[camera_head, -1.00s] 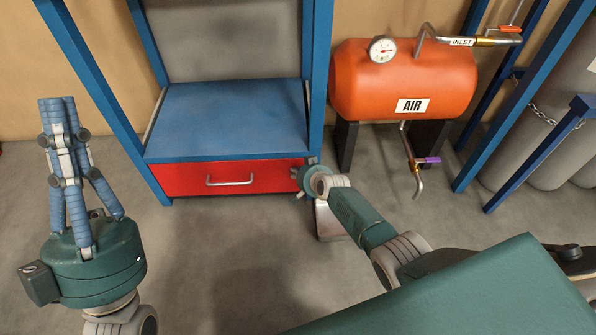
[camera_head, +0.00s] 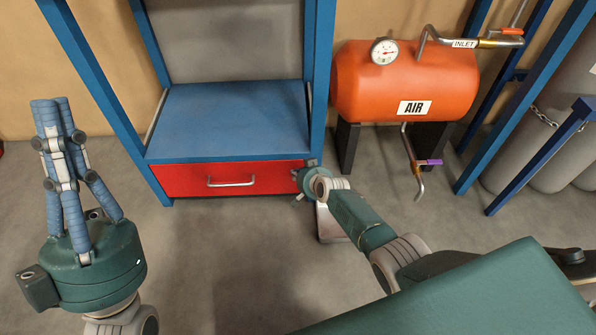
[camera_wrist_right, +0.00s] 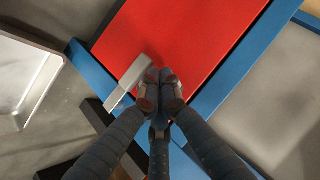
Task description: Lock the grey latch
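The grey latch (camera_wrist_right: 130,80) shows in the right wrist view as a bent metal piece at the edge of the red drawer front (camera_wrist_right: 178,38), by the blue frame. My right gripper (camera_wrist_right: 161,84) has its fingertips together, right beside the latch's right end; I cannot tell whether they touch it. In the head view my right gripper (camera_head: 306,178) is at the right end of the red drawer (camera_head: 182,182), mostly hidden by its own wrist. My left gripper (camera_head: 52,106) points up at the left, fingers together and empty, away from the drawer.
The drawer has a bar handle (camera_head: 231,183) and sits under a blue shelf (camera_head: 225,120) between blue posts. An orange air tank (camera_head: 405,85) with a gauge and a purple-handled valve (camera_head: 428,162) stands to the right. The floor (camera_head: 240,260) before the drawer is clear.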

